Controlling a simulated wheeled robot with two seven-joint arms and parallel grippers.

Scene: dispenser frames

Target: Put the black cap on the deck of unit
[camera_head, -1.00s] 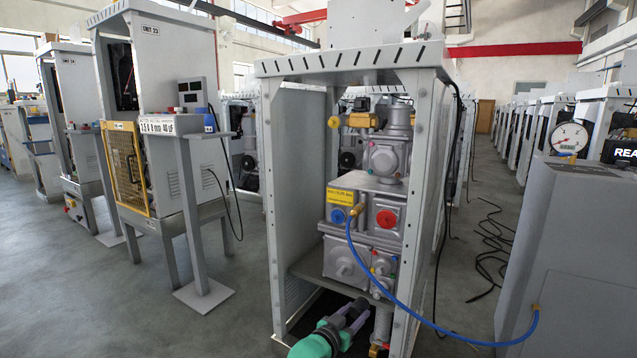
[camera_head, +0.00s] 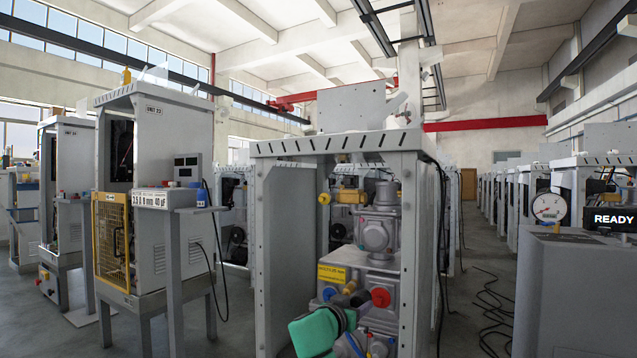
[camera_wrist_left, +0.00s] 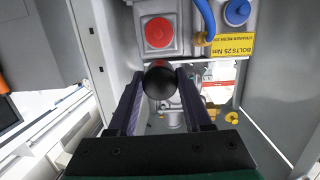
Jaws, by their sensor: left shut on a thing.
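My left gripper (camera_head: 352,305) is in front of the open grey dispenser frame, below its yellow label; its green arm comes in from below. In the left wrist view a round black cap (camera_wrist_left: 159,81) sits between the two fingers (camera_wrist_left: 158,100), which are shut on it. Behind it are the grey pump block (camera_head: 372,279) and a red round cover (camera_head: 381,298), also in the wrist view (camera_wrist_left: 158,32). The frame's top deck (camera_head: 335,146) is a grey slab with slots along its front edge. My right gripper is not in view.
Unit 23 (camera_head: 165,127) stands to the left, with a small labelled stand (camera_head: 172,199) before it. A blue hose (camera_wrist_left: 206,20) runs near the pump. Frame walls flank the gripper.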

